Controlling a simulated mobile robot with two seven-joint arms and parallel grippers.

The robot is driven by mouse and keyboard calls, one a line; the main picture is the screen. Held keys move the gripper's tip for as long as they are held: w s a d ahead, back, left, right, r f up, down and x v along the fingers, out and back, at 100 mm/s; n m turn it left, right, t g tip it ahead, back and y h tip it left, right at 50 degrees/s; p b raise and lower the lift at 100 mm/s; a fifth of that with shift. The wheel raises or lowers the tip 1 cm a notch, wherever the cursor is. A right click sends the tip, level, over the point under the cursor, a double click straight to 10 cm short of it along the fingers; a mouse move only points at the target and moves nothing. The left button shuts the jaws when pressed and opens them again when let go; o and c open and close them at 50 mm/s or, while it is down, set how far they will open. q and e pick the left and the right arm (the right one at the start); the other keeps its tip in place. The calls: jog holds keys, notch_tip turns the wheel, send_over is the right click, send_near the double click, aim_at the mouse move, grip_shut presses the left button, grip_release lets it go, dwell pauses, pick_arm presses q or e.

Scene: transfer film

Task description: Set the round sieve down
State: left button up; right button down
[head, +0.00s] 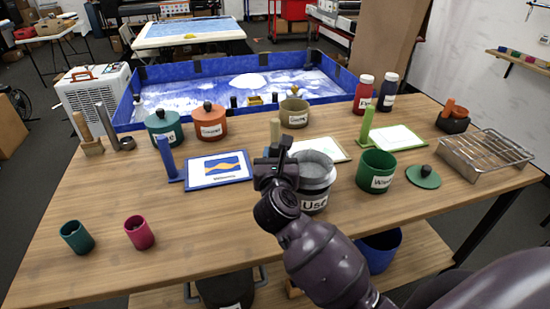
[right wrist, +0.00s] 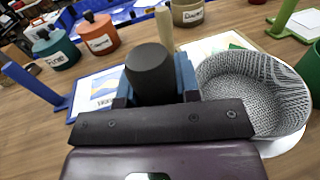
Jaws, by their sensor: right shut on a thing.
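The round sieve (head: 316,158), a grey mesh bowl, shows just right of my right gripper (head: 272,166), at the mouth of a dark pot with a white label reading "Use" (head: 314,204). In the right wrist view the sieve (right wrist: 250,88) is at the right, its mesh inside empty. My right gripper (right wrist: 151,92) is shut on a dark round handle (right wrist: 150,68) between its blue fingers. The join between handle and sieve is hidden. I cannot tell whether the sieve touches the pot. My left gripper is not in view.
A blue-framed picture board (head: 218,182) lies to the left. A green pot (head: 376,172), its lid (head: 423,178) and a wire rack (head: 486,154) stand to the right. Two cups, green (head: 76,237) and pink (head: 139,233), stand front left. The table (head: 200,225) between is clear.

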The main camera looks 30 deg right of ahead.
jog(key=shift+f, duration=0.15)
jog(key=shift+f, duration=0.3)
jog(key=shift+f, duration=0.3)
jog(key=c, duration=0.8)
grip_release()
jog(key=v, duration=0.8)
jog(key=r+v, duration=0.1)
jog(key=v, duration=0.3)
jog(key=shift+a+r+b, duration=0.1)
jog(key=shift+b, duration=0.3)
